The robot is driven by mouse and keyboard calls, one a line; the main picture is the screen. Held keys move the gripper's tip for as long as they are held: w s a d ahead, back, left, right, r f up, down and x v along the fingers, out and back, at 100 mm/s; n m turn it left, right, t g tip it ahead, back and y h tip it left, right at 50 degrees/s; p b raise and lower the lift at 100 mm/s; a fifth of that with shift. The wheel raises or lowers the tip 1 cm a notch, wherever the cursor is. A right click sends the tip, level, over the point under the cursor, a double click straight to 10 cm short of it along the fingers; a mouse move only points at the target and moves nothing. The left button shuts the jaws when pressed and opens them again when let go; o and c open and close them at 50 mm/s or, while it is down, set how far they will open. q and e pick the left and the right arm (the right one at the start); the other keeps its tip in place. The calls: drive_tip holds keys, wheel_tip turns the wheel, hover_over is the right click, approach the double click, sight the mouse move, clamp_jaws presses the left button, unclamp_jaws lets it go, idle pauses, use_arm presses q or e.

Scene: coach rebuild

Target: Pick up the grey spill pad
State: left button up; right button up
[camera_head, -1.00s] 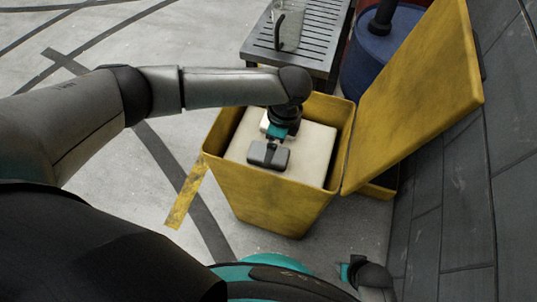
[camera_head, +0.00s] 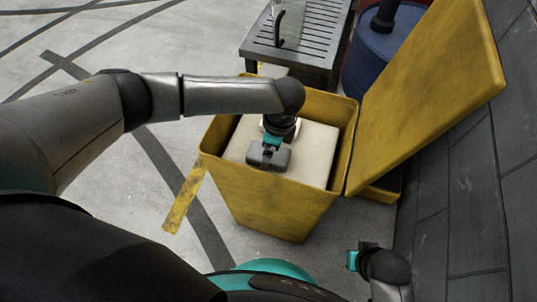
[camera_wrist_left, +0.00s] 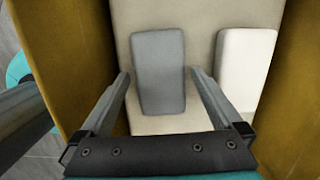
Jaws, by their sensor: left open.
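The grey spill pad (camera_wrist_left: 158,72) is a small rounded block lying on a cream surface (camera_wrist_left: 122,25) inside the yellow bin (camera_head: 262,198). In the head view the pad (camera_head: 281,160) is partly covered by my left gripper. My left gripper (camera_wrist_left: 158,78) is open, with one finger on each side of the pad's near part. My right gripper (camera_head: 358,256) is low at the right, beside the bin, and too small to read.
A white pad (camera_wrist_left: 247,70) lies right of the grey one. The bin's yellow walls surround both, and its lid (camera_head: 428,95) stands open at the right. A slatted table (camera_head: 315,35) with a clear jug (camera_head: 291,22) and a blue drum (camera_head: 375,65) are behind.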

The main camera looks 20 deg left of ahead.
use_arm(q)
drive_tip(key=shift+c, duration=0.2)
drive_tip(key=c, duration=1.2)
drive_tip(key=shift+r, duration=0.15)
drive_tip(key=shift+r, duration=0.1)
wheel_tip(320, 180, up, 20)
drive_tip(key=p, duration=0.9)
drive_tip(key=shift+f, duration=0.2)
use_arm(e)
drive_tip(key=s+d+f+h, duration=0.1)
drive_tip(key=s+d+f, duration=0.6)
drive_tip(key=s+f, duration=0.3)
drive_tip(key=shift+s+d+f+g, duration=0.2)
drive_tip(key=shift+s+d+g, duration=0.15)
drive_tip(key=shift+s, duration=0.7)
